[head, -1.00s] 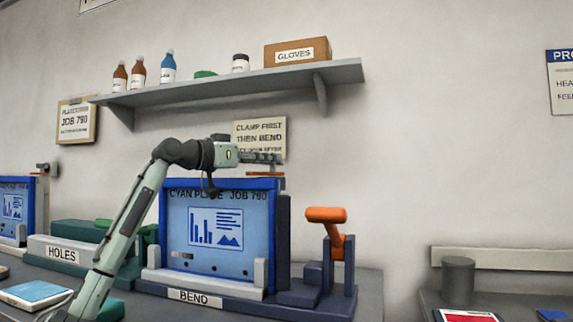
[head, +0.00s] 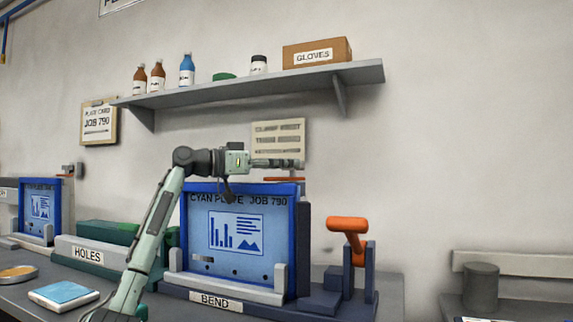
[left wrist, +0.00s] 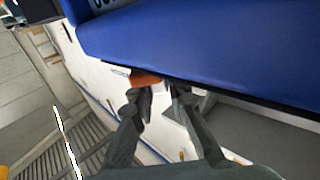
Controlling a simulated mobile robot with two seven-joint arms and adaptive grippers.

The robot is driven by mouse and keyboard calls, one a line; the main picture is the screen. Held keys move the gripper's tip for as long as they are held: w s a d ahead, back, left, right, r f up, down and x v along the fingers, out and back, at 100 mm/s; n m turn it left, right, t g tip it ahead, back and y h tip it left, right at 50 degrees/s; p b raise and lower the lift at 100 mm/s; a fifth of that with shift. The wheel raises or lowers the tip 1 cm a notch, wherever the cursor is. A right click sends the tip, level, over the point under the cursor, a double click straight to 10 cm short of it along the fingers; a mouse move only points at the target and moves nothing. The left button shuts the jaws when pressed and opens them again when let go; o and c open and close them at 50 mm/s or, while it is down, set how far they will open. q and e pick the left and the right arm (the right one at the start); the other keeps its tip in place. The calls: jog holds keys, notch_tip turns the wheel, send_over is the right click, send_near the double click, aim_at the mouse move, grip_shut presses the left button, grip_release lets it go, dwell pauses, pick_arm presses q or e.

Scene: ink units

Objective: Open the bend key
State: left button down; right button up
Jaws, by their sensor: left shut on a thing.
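The bend unit is a blue-framed panel (head: 238,232) reading CYAN PLATE JOB 790, standing behind a BEND label (head: 217,301). The bend key appears as a small flat orange piece (head: 290,179) at the panel's top right edge. My left gripper (head: 297,163) reaches across from the left, just above that edge. In the left wrist view, the orange key (left wrist: 146,79) shows at the fingertips (left wrist: 161,92), under the blue frame (left wrist: 190,45). My left gripper is shut on it; the fingers partly hide the key. My right gripper is not seen.
An orange-handled lever (head: 347,225) stands right of the panel. A HOLES unit (head: 88,255) is to the left, with a blue plate (head: 63,295) in front. A shelf (head: 250,84) with bottles and a GLOVES box (head: 317,52) hangs above.

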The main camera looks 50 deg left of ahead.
pick_arm(q)
jog(key=c, duration=1.5)
grip_release()
jog(key=v, duration=1.2)
jog(key=shift+c, duration=0.2)
